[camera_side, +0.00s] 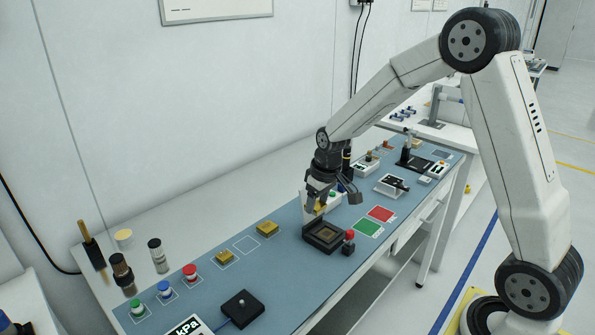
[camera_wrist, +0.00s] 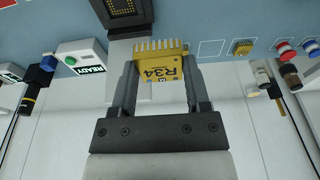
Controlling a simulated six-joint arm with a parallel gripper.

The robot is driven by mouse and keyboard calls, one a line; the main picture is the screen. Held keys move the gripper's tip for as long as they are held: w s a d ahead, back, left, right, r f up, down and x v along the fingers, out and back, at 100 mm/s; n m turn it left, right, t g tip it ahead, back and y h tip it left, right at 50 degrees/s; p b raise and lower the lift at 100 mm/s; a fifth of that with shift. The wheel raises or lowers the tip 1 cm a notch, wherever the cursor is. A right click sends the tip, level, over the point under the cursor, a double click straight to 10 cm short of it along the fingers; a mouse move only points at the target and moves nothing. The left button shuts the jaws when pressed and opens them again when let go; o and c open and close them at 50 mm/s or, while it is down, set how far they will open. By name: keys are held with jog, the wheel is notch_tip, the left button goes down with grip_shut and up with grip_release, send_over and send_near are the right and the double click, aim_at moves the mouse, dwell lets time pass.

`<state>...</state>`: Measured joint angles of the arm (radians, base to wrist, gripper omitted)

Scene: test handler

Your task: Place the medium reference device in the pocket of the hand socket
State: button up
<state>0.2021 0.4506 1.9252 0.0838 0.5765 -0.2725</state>
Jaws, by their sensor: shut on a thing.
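My gripper (camera_side: 318,196) is shut on a gold device with a toothed edge, and in the wrist view the device (camera_wrist: 160,66) shows the marking "R34". Both fingers clasp its sides. The hand socket (camera_side: 323,236) is a dark block on the blue mat with a square pocket on top, and it shows partly at the top of the wrist view (camera_wrist: 124,10). In the side view the held device (camera_side: 320,206) is small and partly hidden by the fingers, above and behind the socket. The two look apart in the wrist view. The pocket appears empty.
Two gold devices (camera_side: 267,228) (camera_side: 225,257) lie in outlined squares, with an empty outline (camera_side: 246,245) between them. A red-topped post (camera_side: 349,241) stands close beside the socket. A box marked READY (camera_wrist: 82,58) with a green button is nearby. Green (camera_side: 368,228) and red (camera_side: 381,214) patches lie right.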

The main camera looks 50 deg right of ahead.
jog(key=s+d+r, duration=0.2)
jog(key=s, duration=1.1)
jog(key=shift+s, duration=0.2)
jog(key=shift+d+f, duration=0.1)
send_near(326, 233)
jog(key=shift+a+f, duration=0.2)
jog(key=shift+f, duration=0.7)
jog(key=shift+w+d+f, duration=0.15)
jog(key=shift+w+f, duration=0.25)
jog(key=shift+f, duration=0.1)
jog(key=shift+w+f, duration=0.2)
jog(key=shift+f, duration=1.65)
